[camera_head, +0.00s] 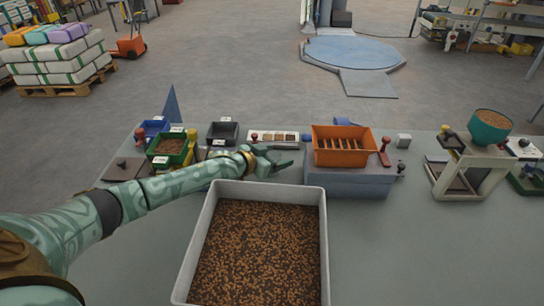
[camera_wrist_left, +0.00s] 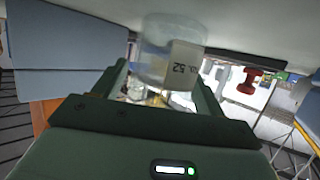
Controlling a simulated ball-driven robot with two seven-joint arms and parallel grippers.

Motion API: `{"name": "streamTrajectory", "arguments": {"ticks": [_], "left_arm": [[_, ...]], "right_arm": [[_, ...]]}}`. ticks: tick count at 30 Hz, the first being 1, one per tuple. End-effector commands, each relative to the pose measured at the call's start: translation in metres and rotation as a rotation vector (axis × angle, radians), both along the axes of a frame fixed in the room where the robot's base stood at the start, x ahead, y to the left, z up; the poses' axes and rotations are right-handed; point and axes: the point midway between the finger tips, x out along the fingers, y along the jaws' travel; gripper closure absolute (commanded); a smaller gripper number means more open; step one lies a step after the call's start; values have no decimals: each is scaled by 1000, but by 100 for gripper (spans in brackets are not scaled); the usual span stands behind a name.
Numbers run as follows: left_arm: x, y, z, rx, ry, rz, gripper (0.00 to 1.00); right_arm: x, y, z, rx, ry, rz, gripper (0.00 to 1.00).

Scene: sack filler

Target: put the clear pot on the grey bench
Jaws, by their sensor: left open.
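The clear pot (camera_wrist_left: 165,50) shows in the left wrist view, see-through, with a white label that reads 52. My left gripper (camera_head: 278,157) is open, low over the far part of the grey bench (camera_head: 420,245). In the left wrist view the pot is at the tips of the open fingers (camera_wrist_left: 160,82); I cannot tell whether they touch it. In the head view I cannot make the pot out near the gripper. My right gripper is not in view.
A large white tub (camera_head: 323,245) of brown pellets stands in front of the gripper. An orange slotted bin (camera_head: 343,133) on a blue-grey block is right of it. Green (camera_head: 187,143) and dark bins (camera_head: 222,131) are left. The bench's right front is clear.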

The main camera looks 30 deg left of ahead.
Motion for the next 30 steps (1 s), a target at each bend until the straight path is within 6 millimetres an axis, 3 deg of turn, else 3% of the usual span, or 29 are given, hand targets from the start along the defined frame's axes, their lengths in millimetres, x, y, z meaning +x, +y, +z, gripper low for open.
{"name": "streamTrajectory", "arguments": {"ticks": [5,12,18,30], "left_arm": [[-17,6,13,0,0,0,29],[-69,24,33,-1,1,0,29],[-98,34,42,0,1,0,29],[-107,37,44,0,-1,0,29]], "right_arm": [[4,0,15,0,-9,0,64],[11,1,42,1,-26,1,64],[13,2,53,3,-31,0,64],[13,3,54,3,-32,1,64]]}}
